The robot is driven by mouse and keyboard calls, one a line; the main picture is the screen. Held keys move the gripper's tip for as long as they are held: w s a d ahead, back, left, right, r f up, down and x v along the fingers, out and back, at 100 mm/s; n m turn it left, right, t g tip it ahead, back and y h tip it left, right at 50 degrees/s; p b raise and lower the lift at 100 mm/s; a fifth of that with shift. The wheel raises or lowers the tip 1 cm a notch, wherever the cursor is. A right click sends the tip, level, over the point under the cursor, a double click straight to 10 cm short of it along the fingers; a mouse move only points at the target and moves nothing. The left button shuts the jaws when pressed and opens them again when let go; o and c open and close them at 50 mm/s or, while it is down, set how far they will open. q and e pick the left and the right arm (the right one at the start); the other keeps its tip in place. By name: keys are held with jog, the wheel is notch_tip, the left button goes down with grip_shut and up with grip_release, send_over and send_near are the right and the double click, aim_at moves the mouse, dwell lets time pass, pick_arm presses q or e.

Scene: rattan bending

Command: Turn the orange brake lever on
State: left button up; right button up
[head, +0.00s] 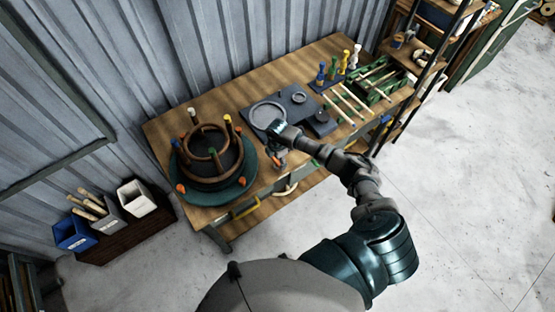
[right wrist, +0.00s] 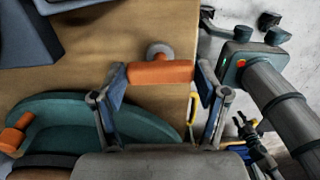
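The orange brake lever (right wrist: 160,73) lies between the two fingertips of my right gripper (right wrist: 161,76) in the right wrist view. It is a short orange bar with a grey round knob behind it. The fingers are spread wide, one at each end of the bar; I cannot tell whether they touch it. In the head view my right gripper (head: 278,152) is at the table's front edge, right of the round bending stand. A bit of orange shows beneath it, and the gripper and wrist hide much of the lever. I do not make out my left gripper.
The round teal stand (head: 204,197) with rattan rings and orange clamps is close on the left. A dark plate (head: 298,95) with a grey ring lies behind. Tools and sticks fill the table's (head: 161,131) right end. Yellow handle (head: 245,210) is below the front edge.

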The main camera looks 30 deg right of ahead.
jog(key=o, duration=0.3)
jog(key=shift+w, duration=0.1)
jog(key=shift+o, duration=0.2)
notch_tip(320, 180, up, 12)
jog(key=shift+f, duration=0.15)
dwell(0.6)
